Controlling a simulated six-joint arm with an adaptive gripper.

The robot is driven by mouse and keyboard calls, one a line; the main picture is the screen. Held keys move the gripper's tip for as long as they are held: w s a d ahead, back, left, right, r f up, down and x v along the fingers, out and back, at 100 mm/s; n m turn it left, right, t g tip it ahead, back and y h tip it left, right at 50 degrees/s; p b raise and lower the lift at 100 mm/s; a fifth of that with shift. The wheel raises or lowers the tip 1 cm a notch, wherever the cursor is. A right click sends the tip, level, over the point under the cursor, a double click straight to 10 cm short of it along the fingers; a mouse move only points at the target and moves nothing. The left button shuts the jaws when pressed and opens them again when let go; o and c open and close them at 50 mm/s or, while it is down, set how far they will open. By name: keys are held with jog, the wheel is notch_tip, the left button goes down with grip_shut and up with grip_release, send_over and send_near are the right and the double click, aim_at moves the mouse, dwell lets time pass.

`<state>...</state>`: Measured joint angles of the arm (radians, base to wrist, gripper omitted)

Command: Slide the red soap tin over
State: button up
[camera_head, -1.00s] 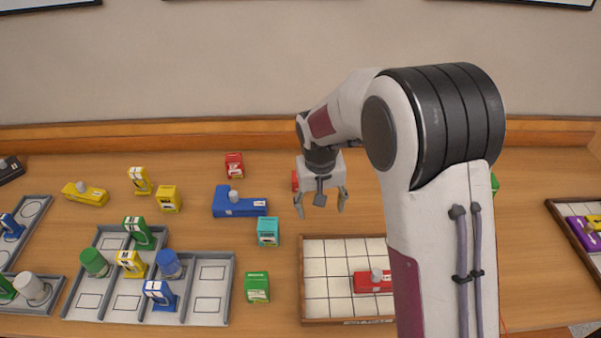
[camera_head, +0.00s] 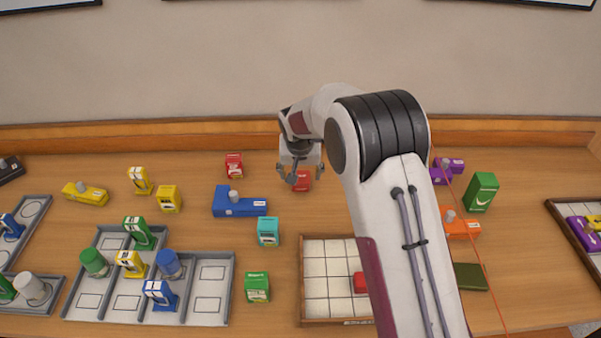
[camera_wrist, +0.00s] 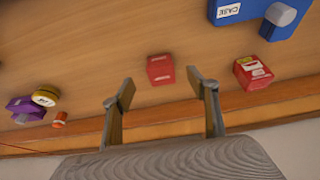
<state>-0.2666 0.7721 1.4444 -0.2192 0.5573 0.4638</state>
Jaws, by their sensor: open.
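A small red tin (camera_head: 302,183) lies on the table at mid-picture, just beyond the tiled tray, in the head view. It also shows in the wrist view (camera_wrist: 160,70), centred between my fingertips and past them. A second red box (camera_head: 234,165) with a white label stands to its left, and appears right of it in the wrist view (camera_wrist: 252,72). I cannot read which one is the soap tin. My gripper (camera_head: 304,175) is open and empty, over or just behind the first red tin; its fingers (camera_wrist: 160,88) do not visibly touch it.
A blue case (camera_head: 238,204) and a teal box (camera_head: 268,231) stand to the left. The tiled tray (camera_head: 315,321) holds a red block (camera_head: 360,283), partly hidden by my arm. Purple, green and orange items lie at right. A wooden ledge (camera_head: 200,133) and wall bound the back.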

aim_at(301, 182)
jog(key=shift+f, duration=0.15)
dwell(0.3)
jog(key=shift+x, duration=3.8)
jog(key=c, duration=1.3)
